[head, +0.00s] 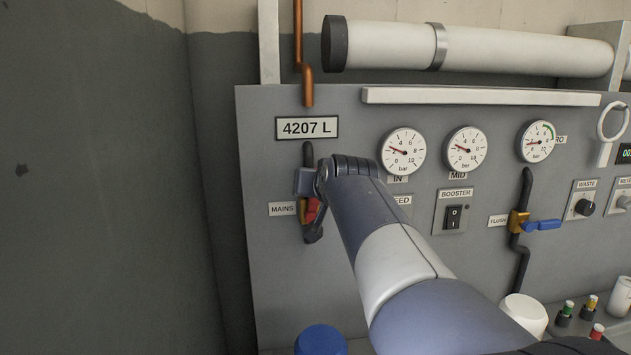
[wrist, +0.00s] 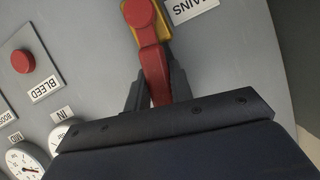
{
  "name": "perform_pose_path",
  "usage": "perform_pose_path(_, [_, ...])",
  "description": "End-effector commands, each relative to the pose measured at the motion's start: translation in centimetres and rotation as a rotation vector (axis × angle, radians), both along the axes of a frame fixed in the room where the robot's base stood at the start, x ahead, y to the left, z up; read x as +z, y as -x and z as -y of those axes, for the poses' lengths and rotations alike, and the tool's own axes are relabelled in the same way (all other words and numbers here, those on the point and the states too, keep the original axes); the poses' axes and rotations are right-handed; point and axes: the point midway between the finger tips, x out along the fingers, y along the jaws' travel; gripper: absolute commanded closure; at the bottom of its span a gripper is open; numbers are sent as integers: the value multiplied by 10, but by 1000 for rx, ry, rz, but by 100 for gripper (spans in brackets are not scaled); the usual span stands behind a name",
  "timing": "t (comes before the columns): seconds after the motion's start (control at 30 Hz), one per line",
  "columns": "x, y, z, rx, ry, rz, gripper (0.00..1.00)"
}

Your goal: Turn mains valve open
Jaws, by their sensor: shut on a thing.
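The mains valve has a brass-yellow body (head: 303,211) and a red lever (head: 311,209) beside the MAINS label (head: 282,209) on the grey panel. My arm hides much of it in the head view. In the wrist view the red lever (wrist: 153,68) runs from its round hub down between the fingers of my gripper (wrist: 157,92). The fingers are closed around the lever, one on each side. The lever's far end is hidden behind the gripper body. In the head view my gripper (head: 312,232) is at the valve, partly hidden by the wrist.
Pressure gauges (head: 403,151) sit right of the valve, above the BOOSTER switch (head: 453,217). A flush valve with a blue lever (head: 543,225) is farther right. A red BLEED button (wrist: 22,61) is near the valve. A copper pipe (head: 307,85) comes down above the 4207 L display (head: 307,128).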

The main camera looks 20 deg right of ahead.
Motion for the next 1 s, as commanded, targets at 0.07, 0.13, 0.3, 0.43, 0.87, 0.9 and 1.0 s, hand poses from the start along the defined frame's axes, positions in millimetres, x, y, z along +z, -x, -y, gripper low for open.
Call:
perform_pose_path(0.07, [2, -1, -3, 3, 42, -13, 100])
perform_pose_path(0.13, [2, -1, -5, 3, 76, -22, 100])
perform_pose_path(0.3, [2, -2, -7, 3, 135, -38, 100])
perform_pose_path(0.43, [1, -3, -9, 2, 161, -46, 100])
perform_pose_path(0.87, [0, -3, -9, 1, 182, -54, 100])
perform_pose_path(0.9, [0, -3, -9, 1, 182, -54, 100])
perform_pose_path(1.0, [-1, -3, -9, 1, 182, -55, 78])
